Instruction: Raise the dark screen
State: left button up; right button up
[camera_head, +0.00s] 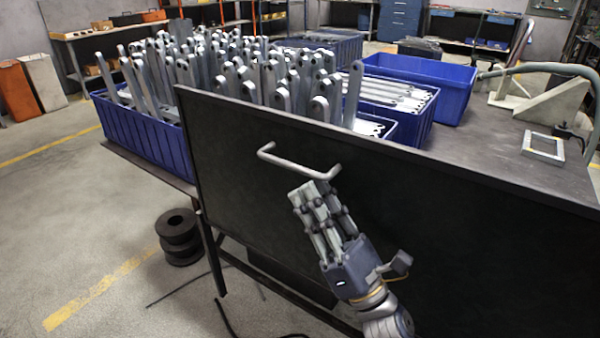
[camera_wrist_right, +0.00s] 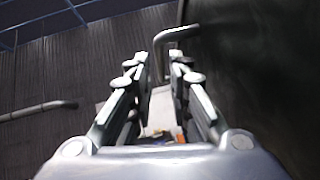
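The dark screen (camera_head: 230,150) is a flat black panel standing upright along the front of the work table. A grey bar handle (camera_head: 300,168) is fixed to its face; the handle also shows in the right wrist view (camera_wrist_right: 176,34), just beyond the fingertips. My right gripper (camera_head: 317,190) is in front of the screen, its fingertips just below the right part of the handle. In the right wrist view its fingers (camera_wrist_right: 160,68) are apart with nothing held between them. Whether a fingertip touches the handle I cannot tell. My left gripper is not in view.
Blue crates (camera_head: 150,135) full of upright galvanized brackets (camera_head: 270,80) stand behind the screen. Another blue crate (camera_head: 440,80), a grey hose (camera_head: 540,70) and a small metal frame (camera_head: 543,146) are on the table (camera_head: 480,130). Black discs (camera_head: 178,238) and cables lie on the floor.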

jog(key=v, duration=0.5)
jog(key=shift+s+d+f, duration=0.1)
jog(key=shift+s+f, duration=0.05)
jog(key=shift+s, duration=0.05)
